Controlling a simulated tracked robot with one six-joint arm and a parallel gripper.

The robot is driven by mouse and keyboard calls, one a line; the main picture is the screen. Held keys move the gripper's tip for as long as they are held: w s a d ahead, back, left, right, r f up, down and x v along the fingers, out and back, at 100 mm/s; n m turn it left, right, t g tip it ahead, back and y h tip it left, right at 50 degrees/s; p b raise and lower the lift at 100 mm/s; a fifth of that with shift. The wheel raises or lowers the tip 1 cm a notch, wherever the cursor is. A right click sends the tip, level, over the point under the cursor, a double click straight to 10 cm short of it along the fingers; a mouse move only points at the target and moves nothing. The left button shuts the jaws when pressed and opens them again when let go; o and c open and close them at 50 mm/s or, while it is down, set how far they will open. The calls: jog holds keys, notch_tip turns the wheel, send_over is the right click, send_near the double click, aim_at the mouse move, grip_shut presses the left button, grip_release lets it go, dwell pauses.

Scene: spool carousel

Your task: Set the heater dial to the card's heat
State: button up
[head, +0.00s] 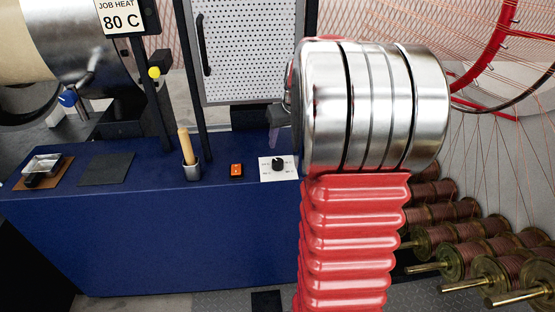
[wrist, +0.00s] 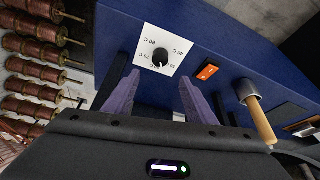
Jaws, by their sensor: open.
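The heat card (head: 121,20) hangs at the upper left in the head view and reads "JOB HEAT 80 C". The heater dial is a small black knob (head: 278,164) on a white plate (head: 265,175) on the blue bench. In the wrist view the dial (wrist: 160,58) sits on its plate (wrist: 150,43), with marks around it too small to read surely. My gripper (wrist: 157,82) is open and empty, its two purple fingers just short of the dial, one on each side. In the head view my metal and red arm hides most of the gripper.
An orange-red switch (head: 236,170) sits left of the dial. A wooden-handled tool (head: 185,145) stands in a metal cup (head: 192,171). Copper spools (head: 440,237) are racked at the right.

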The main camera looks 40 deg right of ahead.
aim_at(278, 161)
jog(key=x, duration=1.4)
jog(key=shift+r, duration=0.1)
jog(key=shift+c, duration=0.6)
jog(key=c, duration=0.9)
